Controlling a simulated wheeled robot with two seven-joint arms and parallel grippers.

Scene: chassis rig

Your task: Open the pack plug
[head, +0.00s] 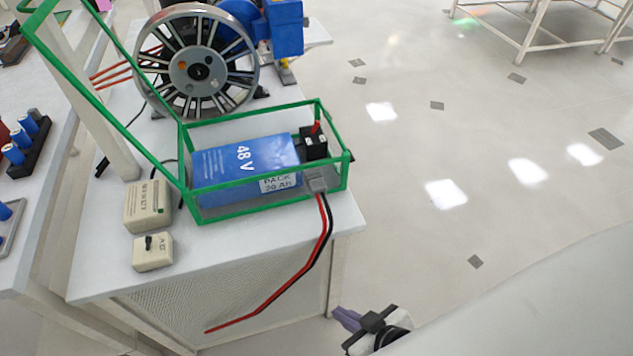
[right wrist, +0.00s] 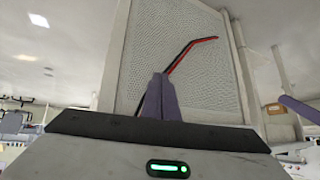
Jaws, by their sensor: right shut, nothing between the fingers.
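The blue battery pack (head: 240,165), marked 48 V and PACK 20 Ah, lies inside a green frame (head: 248,209) on the bench. A grey plug (head: 317,183) sits at the pack's front right corner, by the frame's lower rail. A red and black cable (head: 322,243) runs from it and hangs over the bench edge. Whether the plug is fully seated is too small to tell. My right gripper (head: 345,317) is shut and empty, low in front of the bench and well below the plug. The wrist view shows its purple fingers (right wrist: 160,97) together, in front of the cable (right wrist: 190,50).
A black block (head: 314,145) with a red part stands beside the pack. A large spoked wheel (head: 197,72) stands behind. Two beige boxes (head: 148,205) (head: 153,252) sit left of the frame. The mesh panel (head: 240,293) fronts the bench.

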